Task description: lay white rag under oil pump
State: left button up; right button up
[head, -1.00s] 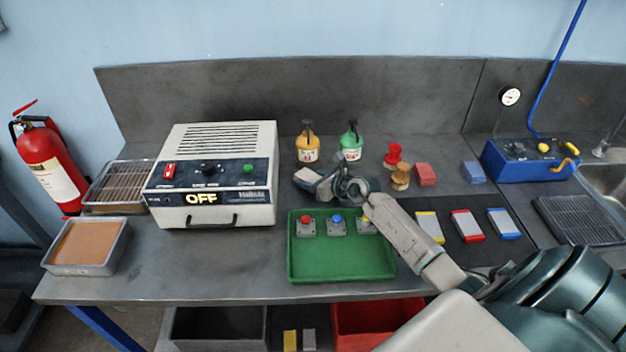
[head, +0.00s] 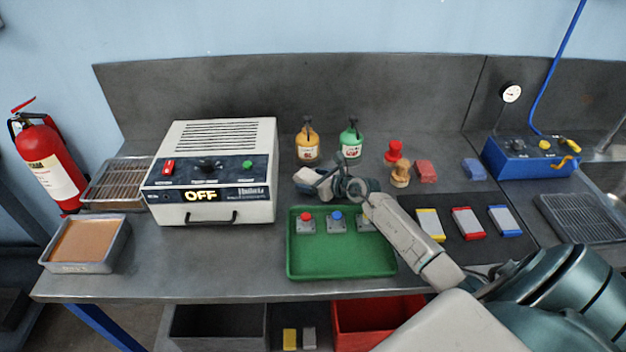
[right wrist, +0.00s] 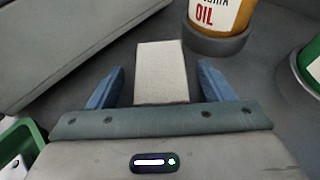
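The white rag (head: 305,175) is a small pale block-like pad just in front of the orange oil pump (head: 308,147). In the right wrist view the rag (right wrist: 161,72) lies between the two blue fingers of my right gripper (right wrist: 162,85), with a narrow gap on each side. The gripper (head: 316,181) is open, low over the bench. The oil pump's lower part (right wrist: 222,18), labelled OIL, stands in a dark round base beyond the rag's far end, a little to the right. The rag and pump are apart. My left gripper is not in view.
A green pump (head: 351,142) stands right of the orange one. The white OFF unit (head: 213,213) is at left. A green tray (head: 340,262) with several button blocks is in front. Red and wooden stamps (head: 400,175) stand to the right.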

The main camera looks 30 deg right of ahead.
jog(key=shift+s+d+r, duration=0.1)
jog(key=shift+s+d, duration=0.1)
jog(key=shift+s, duration=0.3)
jog(key=v, duration=0.9)
jog(key=shift+s+r+b, duration=0.25)
jog(key=shift+s+b, duration=0.05)
jog(key=shift+b, duration=0.1)
